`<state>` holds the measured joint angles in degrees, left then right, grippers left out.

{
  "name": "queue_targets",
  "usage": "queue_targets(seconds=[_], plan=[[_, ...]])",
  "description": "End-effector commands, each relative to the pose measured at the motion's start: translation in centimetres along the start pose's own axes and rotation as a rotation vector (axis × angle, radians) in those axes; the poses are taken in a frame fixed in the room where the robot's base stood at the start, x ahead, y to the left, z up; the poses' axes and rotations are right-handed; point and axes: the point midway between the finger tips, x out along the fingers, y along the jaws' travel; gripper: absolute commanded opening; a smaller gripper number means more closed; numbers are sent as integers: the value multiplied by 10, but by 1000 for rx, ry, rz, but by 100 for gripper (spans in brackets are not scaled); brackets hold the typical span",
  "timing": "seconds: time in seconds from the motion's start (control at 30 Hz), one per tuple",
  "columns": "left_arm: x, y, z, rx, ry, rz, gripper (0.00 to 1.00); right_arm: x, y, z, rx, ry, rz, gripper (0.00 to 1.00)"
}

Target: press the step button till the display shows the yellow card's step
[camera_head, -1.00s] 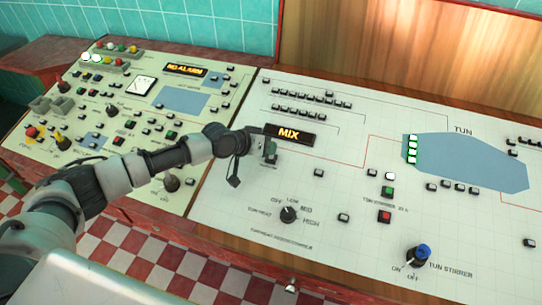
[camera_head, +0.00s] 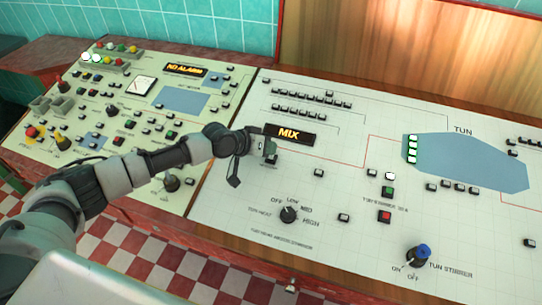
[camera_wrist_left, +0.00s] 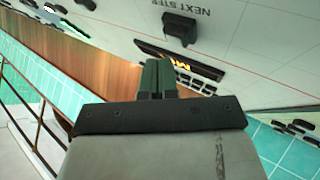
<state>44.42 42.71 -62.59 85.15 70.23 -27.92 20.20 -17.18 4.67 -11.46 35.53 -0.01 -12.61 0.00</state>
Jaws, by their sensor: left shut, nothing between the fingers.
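The display (camera_head: 289,134) on the right panel reads MIX in yellow letters. It also shows, seen at a slant, in the left wrist view (camera_wrist_left: 165,52). My left gripper (camera_head: 270,150) is shut and empty, just below the left end of the display. In the left wrist view its closed fingers (camera_wrist_left: 157,75) point toward a dark button (camera_wrist_left: 180,28) labelled NEXT STEP, with a gap in the picture between them. In the head view the gripper hides most of this button. I see no yellow card. My right gripper is not in view.
A black knob (camera_head: 288,214) for tun heat and a blue-topped stirrer knob (camera_head: 418,256) stand on the right panel. Green (camera_head: 388,191) and red (camera_head: 384,216) buttons sit between them. The left panel (camera_head: 205,130) has a NO ALARM display (camera_head: 185,69).

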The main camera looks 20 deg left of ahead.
Motion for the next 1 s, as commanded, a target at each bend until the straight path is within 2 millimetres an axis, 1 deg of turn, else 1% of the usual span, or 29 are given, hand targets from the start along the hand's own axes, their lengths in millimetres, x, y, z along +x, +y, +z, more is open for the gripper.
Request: queue_targets(seconds=[0.23, 0.6, 1.0], plan=[[6, -4, 5, 0, 0, 0, 0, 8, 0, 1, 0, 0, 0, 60], [6, -4, 4, 0, 0, 0, 0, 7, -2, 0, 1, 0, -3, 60], [9, -6, 7, -1, -1, 0, 0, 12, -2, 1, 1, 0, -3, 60]])
